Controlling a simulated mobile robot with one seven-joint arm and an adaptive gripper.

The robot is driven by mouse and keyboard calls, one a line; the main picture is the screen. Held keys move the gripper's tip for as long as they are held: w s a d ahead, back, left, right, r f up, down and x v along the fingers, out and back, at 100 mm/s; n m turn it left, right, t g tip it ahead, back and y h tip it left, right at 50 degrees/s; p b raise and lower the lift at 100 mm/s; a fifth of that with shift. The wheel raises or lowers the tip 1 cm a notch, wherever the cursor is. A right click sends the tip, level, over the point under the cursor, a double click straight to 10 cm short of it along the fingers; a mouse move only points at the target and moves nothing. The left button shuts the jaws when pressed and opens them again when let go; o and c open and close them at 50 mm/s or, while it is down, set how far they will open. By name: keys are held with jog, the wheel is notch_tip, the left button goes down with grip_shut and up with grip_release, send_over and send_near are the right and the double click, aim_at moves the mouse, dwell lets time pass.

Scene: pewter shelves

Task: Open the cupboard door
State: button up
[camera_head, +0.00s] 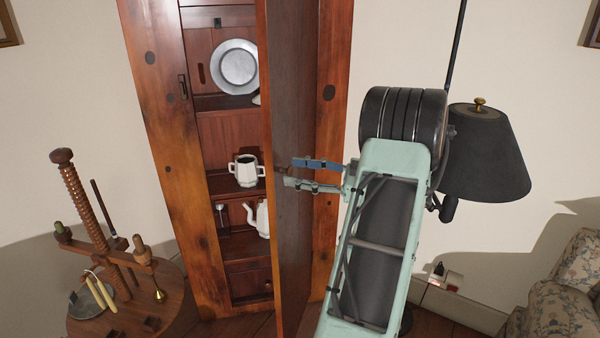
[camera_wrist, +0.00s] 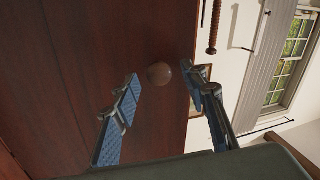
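The cupboard (camera_head: 168,150) is tall, reddish-brown wood. Its door (camera_head: 292,90) stands partly open, swung out from the right side, and the shelves show to its left. My gripper (camera_head: 291,173) is at the door's outer face, at about mid height. In the wrist view the door (camera_wrist: 70,60) fills the left and middle, with a round brown knob (camera_wrist: 158,74) on it near its free edge. My gripper's fingers (camera_wrist: 161,80) are spread, one on each side of the knob, with a gap to each. The hinges are not visible.
Inside are a pewter plate (camera_head: 236,67), a white two-handled pot (camera_head: 246,170) and a white jug (camera_head: 257,218). A round wooden stand (camera_head: 165,295) is at lower left. A black lamp (camera_head: 485,155) and floral armchair (camera_head: 565,290) are at right. The wrist view shows a window (camera_wrist: 288,60).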

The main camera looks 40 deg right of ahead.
send_near(279, 131)
jog(key=x, duration=0.5)
jog(key=shift+w, duration=0.1)
